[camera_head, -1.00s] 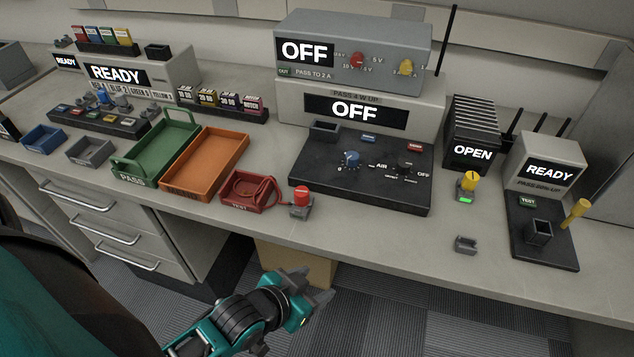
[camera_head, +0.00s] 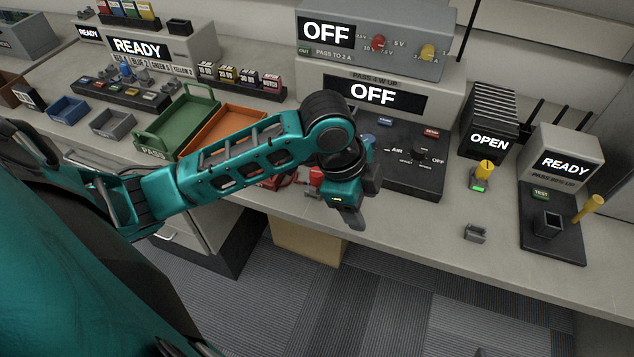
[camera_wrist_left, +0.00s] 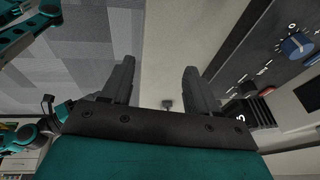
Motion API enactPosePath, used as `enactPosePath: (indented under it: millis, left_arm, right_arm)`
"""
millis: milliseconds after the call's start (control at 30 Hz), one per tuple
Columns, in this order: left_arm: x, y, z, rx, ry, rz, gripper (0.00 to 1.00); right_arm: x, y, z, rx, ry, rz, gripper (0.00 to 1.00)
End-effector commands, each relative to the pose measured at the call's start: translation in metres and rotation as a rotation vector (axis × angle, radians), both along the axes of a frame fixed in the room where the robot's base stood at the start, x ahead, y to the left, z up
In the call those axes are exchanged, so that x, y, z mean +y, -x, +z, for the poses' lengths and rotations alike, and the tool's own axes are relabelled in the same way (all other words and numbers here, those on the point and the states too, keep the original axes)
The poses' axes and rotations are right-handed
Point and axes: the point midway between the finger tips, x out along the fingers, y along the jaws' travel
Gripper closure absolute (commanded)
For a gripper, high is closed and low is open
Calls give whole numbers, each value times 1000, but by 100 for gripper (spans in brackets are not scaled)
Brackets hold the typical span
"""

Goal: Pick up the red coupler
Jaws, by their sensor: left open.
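The red coupler (camera_head: 316,178) shows only in part in the head view, near the front edge of the bench. It has a red top, and my left arm and gripper cover much of it. My left gripper (camera_head: 364,203) is open and empty, just right of the coupler and pointing down near the bench edge. In the left wrist view, the open fingers (camera_wrist_left: 160,70) have nothing between them. I cannot make out the coupler in that view. My right gripper cannot be made out in either view.
A dark console with a blue knob (camera_wrist_left: 297,45) stands behind the gripper. Green (camera_head: 152,142) and orange (camera_head: 228,118) trays sit to the left. A yellow-topped coupler (camera_head: 485,170) and a small grey cradle (camera_head: 475,233) stand to the right. Bare bench lies between.

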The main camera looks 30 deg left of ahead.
Motion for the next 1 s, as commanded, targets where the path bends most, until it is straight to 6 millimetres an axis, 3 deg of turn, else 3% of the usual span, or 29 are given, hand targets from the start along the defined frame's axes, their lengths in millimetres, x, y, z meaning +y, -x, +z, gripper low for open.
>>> enactPosePath:
  millis: [100, 300, 533, 667, 1000]
  left_arm:
    - [28, -18, 27, 18, -110, -147, 40]
    - [76, -33, 71, 91, -243, -326, 40]
    - [107, -35, 103, 148, -295, -414, 40]
    - [110, -35, 96, 160, -298, -423, 40]
    - [110, -35, 37, 158, -296, -423, 40]
  right_arm:
    - [0, 0, 1, 0, 0, 0, 43]
    - [0, 0, 2, 1, 0, 0, 43]
    - [0, 0, 2, 1, 0, 1, 43]
    - [0, 0, 0, 1, 0, 1, 43]
    - [0, 0, -9, 1, 0, 1, 43]
